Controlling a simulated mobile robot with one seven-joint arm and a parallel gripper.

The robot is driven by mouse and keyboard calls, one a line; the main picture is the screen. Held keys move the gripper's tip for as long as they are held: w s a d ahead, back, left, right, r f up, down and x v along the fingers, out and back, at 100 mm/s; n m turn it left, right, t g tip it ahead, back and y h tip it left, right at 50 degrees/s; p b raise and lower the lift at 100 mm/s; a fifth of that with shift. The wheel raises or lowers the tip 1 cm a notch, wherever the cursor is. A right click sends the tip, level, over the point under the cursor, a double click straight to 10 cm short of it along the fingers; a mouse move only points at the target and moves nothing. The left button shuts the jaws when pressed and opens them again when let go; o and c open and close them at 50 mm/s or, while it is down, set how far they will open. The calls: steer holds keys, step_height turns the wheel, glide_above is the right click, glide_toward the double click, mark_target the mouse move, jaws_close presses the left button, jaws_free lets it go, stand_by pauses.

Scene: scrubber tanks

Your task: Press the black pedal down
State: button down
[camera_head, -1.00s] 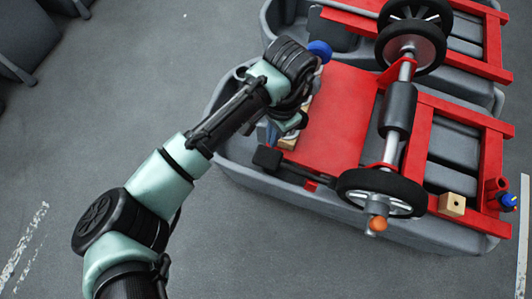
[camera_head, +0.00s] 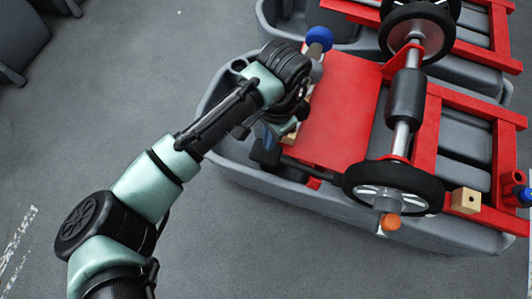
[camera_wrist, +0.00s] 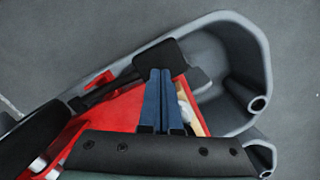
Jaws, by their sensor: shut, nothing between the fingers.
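The black pedal (camera_head: 265,153) is a dark block on a thin black lever. It sits at the left end of the red frame, near the grey tank's front wall. It also shows in the wrist view (camera_wrist: 158,58). My gripper (camera_head: 264,136) is shut, with nothing held. In the wrist view its two blue fingers (camera_wrist: 160,73) lie side by side, with their tips overlapping the pedal's lower edge. The fingers hang just over the pedal; whether they touch it I cannot tell.
The grey tank (camera_head: 245,172) surrounds the pedal. A red plate (camera_head: 337,110) lies to the right, with a black-tyred wheel (camera_head: 428,187) on an axle. A blue knob (camera_head: 320,38) stands behind my wrist. Open floor lies in front.

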steer(key=shift+f+b, duration=0.4)
steer(key=shift+f, duration=0.35)
step_height(320, 180, down, 4)
steer(key=shift+f+b, duration=0.15)
steer(key=shift+b, duration=0.75)
steer(key=shift+r, duration=0.2)
steer(key=shift+w+d+r+p, duration=0.3)
steer(key=shift+w+d+p, duration=0.1)
steer(key=shift+d+p, duration=0.15)
steer(key=shift+w+d+r+p, duration=0.3)
steer(key=shift+w+d+p, duration=0.1)
steer(key=shift+d+p, duration=0.1)
steer(key=shift+w+f, duration=0.1)
steer(key=shift+w, duration=0.05)
step_height(320, 180, up, 13)
steer(key=d+p, duration=0.1)
steer(key=p, duration=0.4)
steer(key=shift+w, duration=0.4)
